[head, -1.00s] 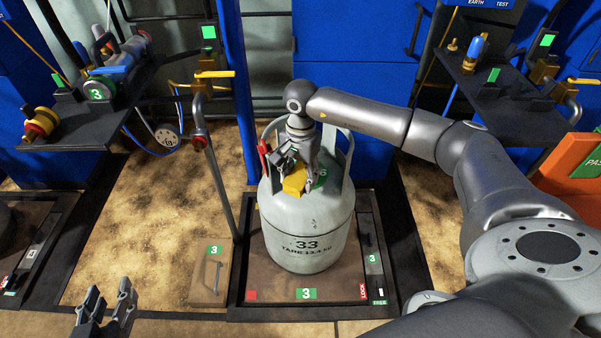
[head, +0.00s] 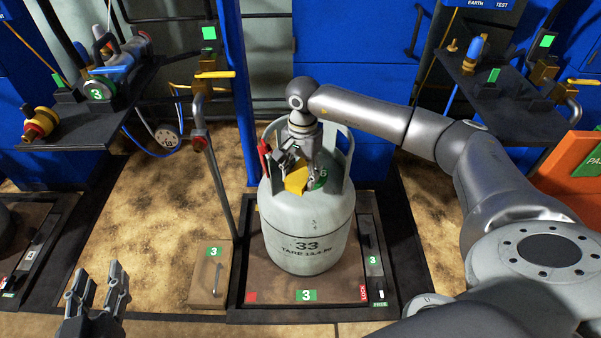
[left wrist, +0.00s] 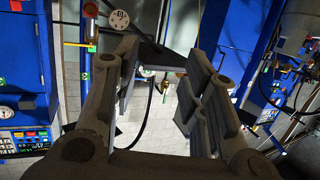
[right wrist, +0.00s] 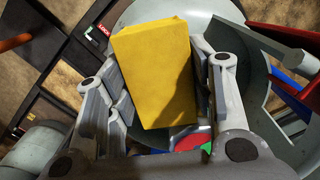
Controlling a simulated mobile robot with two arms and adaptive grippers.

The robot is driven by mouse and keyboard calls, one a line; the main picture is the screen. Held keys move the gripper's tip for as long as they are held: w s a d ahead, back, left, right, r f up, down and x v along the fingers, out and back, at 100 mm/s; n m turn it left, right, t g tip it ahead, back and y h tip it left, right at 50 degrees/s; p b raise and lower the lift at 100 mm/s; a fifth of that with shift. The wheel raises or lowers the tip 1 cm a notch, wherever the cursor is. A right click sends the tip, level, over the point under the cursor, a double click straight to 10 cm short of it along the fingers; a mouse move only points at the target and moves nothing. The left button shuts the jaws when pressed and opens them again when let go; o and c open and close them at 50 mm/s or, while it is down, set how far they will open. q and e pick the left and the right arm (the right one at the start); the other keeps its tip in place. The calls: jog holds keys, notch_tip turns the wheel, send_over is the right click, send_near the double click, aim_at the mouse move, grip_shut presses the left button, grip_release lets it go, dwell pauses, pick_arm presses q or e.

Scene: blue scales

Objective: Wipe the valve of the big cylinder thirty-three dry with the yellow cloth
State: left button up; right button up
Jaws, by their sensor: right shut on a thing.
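The big grey cylinder marked 33 (head: 307,232) stands upright on the scale platform (head: 275,296). My right gripper (head: 297,172) reaches down inside its collar from above. It is shut on the yellow cloth (head: 295,180), which looks like a folded block; the cloth fills the middle of the right wrist view (right wrist: 155,75). The valve is mostly hidden behind the cloth and gripper; a green part (head: 321,178) and a red handle (head: 265,152) show beside them. I cannot tell whether the cloth touches the valve. My left gripper (head: 98,285) is open and empty at the lower left.
A standing pipe with a yellow lever (head: 214,75) rises left of the cylinder. Shelves with fittings stand at the left (head: 75,125) and right (head: 510,115). An orange case (head: 570,170) is at the right edge. A small box marked 3 (head: 210,275) lies left of the scale.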

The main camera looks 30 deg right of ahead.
jog(key=shift+d, duration=0.1)
pick_arm(q)
jog(key=shift+s+f+g, duration=0.75)
jog(key=shift+f+g, duration=0.25)
jog(key=shift+f, duration=0.85)
pick_arm(e)
jog(key=shift+s+a, duration=0.25)
jog(key=shift+a, duration=0.25)
jog(key=shift+w+d, duration=0.3)
jog(key=shift+d, duration=0.25)
pick_arm(q)
jog(key=shift+w+r+t, duration=0.25)
jog(key=shift+r+t, duration=0.1)
jog(key=shift+r, duration=0.3)
jog(key=shift+w+r+t, duration=0.3)
jog(key=shift+r, duration=0.3)
jog(key=shift+w+r+t, duration=0.25)
jog(key=shift+r+t, duration=0.1)
jog(key=shift+r, duration=0.3)
pick_arm(e)
jog(key=shift+w+d+r, duration=0.1)
jog(key=shift+w+d, duration=0.05)
jog(key=shift+d, duration=0.05)
